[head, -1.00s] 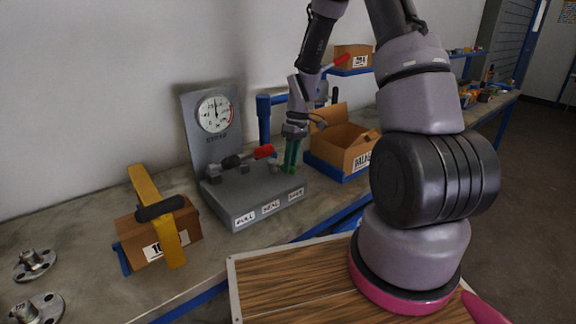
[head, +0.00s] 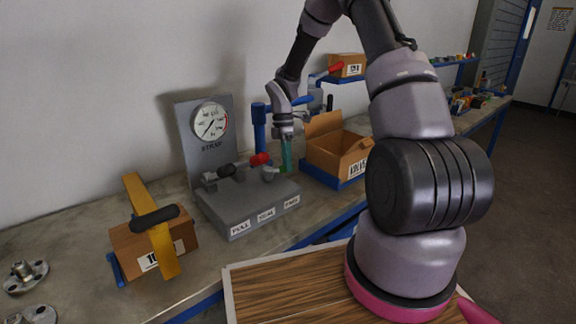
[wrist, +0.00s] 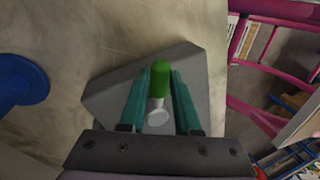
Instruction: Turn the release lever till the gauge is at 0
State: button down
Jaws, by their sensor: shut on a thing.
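A grey strap device (head: 245,207) stands on the bench with an upright back plate. The round white gauge (head: 209,121) on that plate has its dark needle pointing to the lower left; its fine marks are too small to read. The release lever shows as a green handle (wrist: 160,76) on a pale stem in the wrist view. My gripper (head: 287,165) is at the right end of the device, pointing down, its teal fingers closed on either side of the green handle. In the head view the fingers mostly hide this lever.
A red-tipped lever (head: 260,159) and a black-tipped lever (head: 226,170) are beside my gripper on the device. A box with a yellow strap (head: 163,250) stands left, an open carton (head: 352,144) right. A blue post (head: 259,130) stands behind.

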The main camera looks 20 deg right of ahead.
jog(key=shift+w+a+n, duration=0.1)
jog(key=shift+w+n, duration=0.4)
jog(key=shift+n, duration=0.3)
jog(key=shift+h, duration=0.3)
jog(key=c, duration=0.6)
grip_release()
jog(key=v, duration=1.1)
jog(key=shift+f, duration=0.1)
